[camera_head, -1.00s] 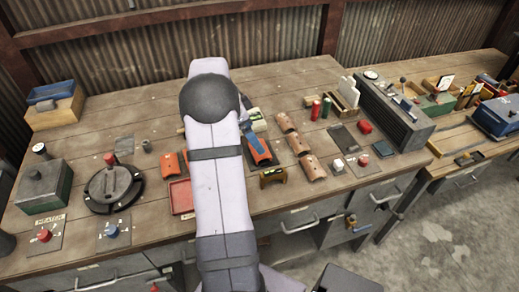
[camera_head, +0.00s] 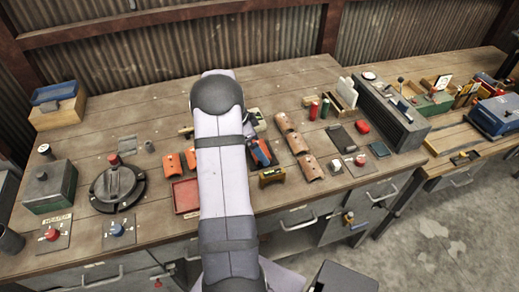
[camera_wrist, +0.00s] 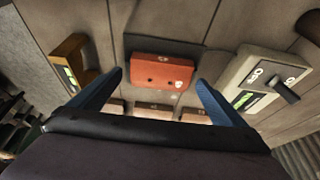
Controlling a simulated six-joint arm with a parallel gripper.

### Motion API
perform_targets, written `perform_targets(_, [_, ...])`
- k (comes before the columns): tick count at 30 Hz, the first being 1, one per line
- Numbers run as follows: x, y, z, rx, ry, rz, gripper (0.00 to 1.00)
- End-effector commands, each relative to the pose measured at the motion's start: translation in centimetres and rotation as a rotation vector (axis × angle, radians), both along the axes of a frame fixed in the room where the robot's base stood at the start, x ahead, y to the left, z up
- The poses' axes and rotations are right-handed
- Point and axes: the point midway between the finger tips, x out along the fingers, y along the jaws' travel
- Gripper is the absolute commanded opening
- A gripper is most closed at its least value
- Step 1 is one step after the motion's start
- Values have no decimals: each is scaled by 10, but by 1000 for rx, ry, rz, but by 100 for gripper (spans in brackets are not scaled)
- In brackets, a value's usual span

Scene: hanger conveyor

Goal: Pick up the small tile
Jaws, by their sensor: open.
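The small tile (camera_wrist: 162,72) is an orange-red block with two dark holes and a pale chip in the wrist view, lying flat on the bench. My gripper (camera_wrist: 160,79) is open, with one blue finger on each side of the tile and a gap to each. The fingers do not touch it, and I cannot tell their exact height. In the head view, my arm hides most of the gripper; the orange tile (camera_head: 262,153) shows partly beside it.
A wooden block with a green display (camera_wrist: 77,62) lies left of the fingers in the wrist view, and a beige switch box with a lever (camera_wrist: 250,72) lies right. Several brown curved tiles (camera_head: 297,143) are in a row nearby. A red tray (camera_head: 185,195) sits left of my arm.

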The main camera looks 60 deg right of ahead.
Motion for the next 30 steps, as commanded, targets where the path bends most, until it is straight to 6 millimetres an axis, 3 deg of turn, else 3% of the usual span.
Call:
perform_targets(2, [0,0,0,0,0,0,91])
perform_targets(7, [0,0,0,0,0,0,51])
perform_targets(20, [1,-1,8,-2,-1,0,50])
perform_targets(30, [1,-1,59,-5,-4,0,50])
